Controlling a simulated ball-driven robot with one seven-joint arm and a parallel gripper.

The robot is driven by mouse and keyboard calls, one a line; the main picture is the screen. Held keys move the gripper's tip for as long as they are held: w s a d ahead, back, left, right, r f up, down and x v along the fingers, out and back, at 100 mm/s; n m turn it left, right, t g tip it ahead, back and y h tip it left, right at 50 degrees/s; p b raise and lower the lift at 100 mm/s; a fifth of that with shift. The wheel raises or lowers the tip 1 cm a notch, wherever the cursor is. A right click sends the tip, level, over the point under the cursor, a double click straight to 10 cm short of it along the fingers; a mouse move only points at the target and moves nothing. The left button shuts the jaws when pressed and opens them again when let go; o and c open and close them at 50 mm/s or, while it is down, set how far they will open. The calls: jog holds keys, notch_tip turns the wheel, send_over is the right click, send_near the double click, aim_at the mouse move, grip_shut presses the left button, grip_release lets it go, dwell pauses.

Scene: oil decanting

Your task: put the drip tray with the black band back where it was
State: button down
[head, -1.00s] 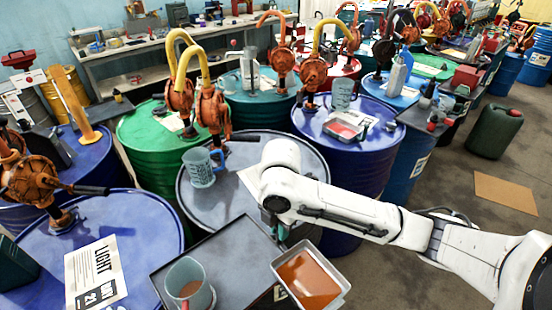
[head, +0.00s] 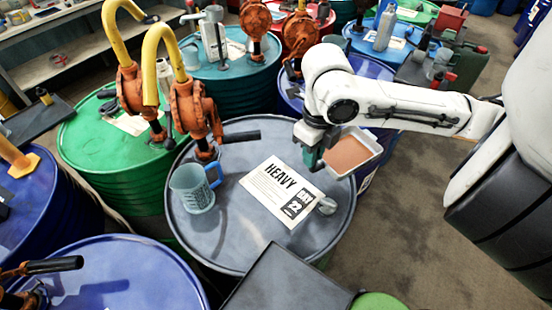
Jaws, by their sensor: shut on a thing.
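A pale rectangular drip tray (head: 376,154) with brown-orange liquid in it is at my gripper (head: 316,158), which is shut on its left edge. The tray is held out over the right rim of the grey drum (head: 235,245), and part of it is behind my gripper. I cannot make out a black band on it from this view. Whether the tray touches anything below cannot be told.
On the grey drum are a HEAVY label sheet (head: 270,190), a small grey metal object (head: 327,206), a translucent jug (head: 192,190) with a blue handle and an orange pump (head: 195,108). A dark tabletop (head: 285,285) is in front. Floor at right is free.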

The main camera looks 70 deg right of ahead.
jog(key=shift+w+d+f+b, duration=0.4)
jog(key=shift+w+f+b, duration=0.25)
jog(key=shift+w+f, duration=1.55)
jog(key=shift+w+d+f+b, duration=0.35)
jog(key=shift+w+f+b, duration=0.25)
jog(key=shift+w+f, duration=1.6)
jog(key=shift+w+d+f+b, duration=0.4)
jog(key=shift+w+f+b, duration=0.25)
jog(key=shift+w+f, duration=1.55)
jog(key=shift+w+r, duration=0.15)
jog(key=c, duration=1.1)
grip_release()
